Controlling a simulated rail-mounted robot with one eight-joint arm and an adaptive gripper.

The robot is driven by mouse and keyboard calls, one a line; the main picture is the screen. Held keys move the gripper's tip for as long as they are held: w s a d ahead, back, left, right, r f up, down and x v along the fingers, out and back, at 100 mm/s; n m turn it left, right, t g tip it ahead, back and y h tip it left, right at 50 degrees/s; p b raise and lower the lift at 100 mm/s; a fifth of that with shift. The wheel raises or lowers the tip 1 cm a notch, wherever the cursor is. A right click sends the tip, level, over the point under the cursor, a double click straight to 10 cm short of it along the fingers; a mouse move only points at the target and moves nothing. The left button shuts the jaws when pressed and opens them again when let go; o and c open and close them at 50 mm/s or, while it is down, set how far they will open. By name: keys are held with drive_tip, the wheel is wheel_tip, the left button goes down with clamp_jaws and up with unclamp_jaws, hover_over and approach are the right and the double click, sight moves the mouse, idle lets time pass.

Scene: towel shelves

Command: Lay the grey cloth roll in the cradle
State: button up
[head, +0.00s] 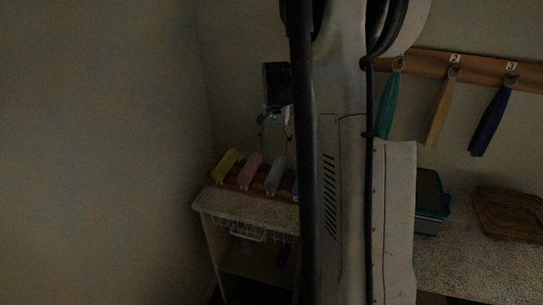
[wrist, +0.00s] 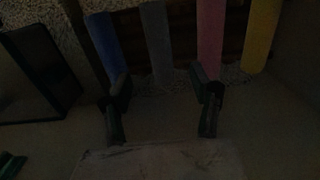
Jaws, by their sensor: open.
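The grey cloth roll (head: 275,175) lies tilted on a wooden rack (head: 232,186), between a pink roll and a partly hidden blue roll. My gripper (head: 276,138) is open and empty above the rack, near the grey roll. In the wrist view the grey roll (wrist: 156,45) lies beyond the gap between the spread fingers of my gripper (wrist: 162,88), apart from them. I cannot make out the cradle for certain in either view. My own arm hides the middle of the head view.
Beside the grey roll are a pink roll (head: 251,170), a yellow roll (head: 227,165) and a blue roll (wrist: 104,42). A wire basket (head: 247,232) hangs below the speckled top. A dark box (head: 431,200) and a wicker basket (head: 510,213) stand right. Cloths hang from numbered hooks.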

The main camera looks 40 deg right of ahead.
drive_tip(key=s+a+r+n+t, duration=0.1)
drive_tip(key=s+a+r+n, duration=0.1)
drive_tip(key=a+r, duration=0.35)
drive_tip(key=s+a+r+n+t+h, duration=0.1)
drive_tip(key=s+a+r+n, duration=0.1)
drive_tip(key=a, duration=0.6)
drive_tip(key=s+a+r+n+t, duration=0.1)
drive_tip(key=s+a+r+n, duration=0.2)
drive_tip(key=a, duration=0.4)
drive_tip(key=s+a+n+t+y, duration=0.1)
drive_tip(key=s+a+n+t, duration=0.3)
drive_tip(key=s+a, duration=0.9)
drive_tip(key=shift+s+a+f+n, duration=0.25)
drive_tip(key=shift+a+f+n, duration=0.2)
drive_tip(key=shift+a, duration=0.4)
wheel_tip(320, 180, down, 4)
drive_tip(key=b, duration=0.4)
drive_tip(key=shift+f+b, duration=0.25)
drive_tip(key=shift+b, duration=0.05)
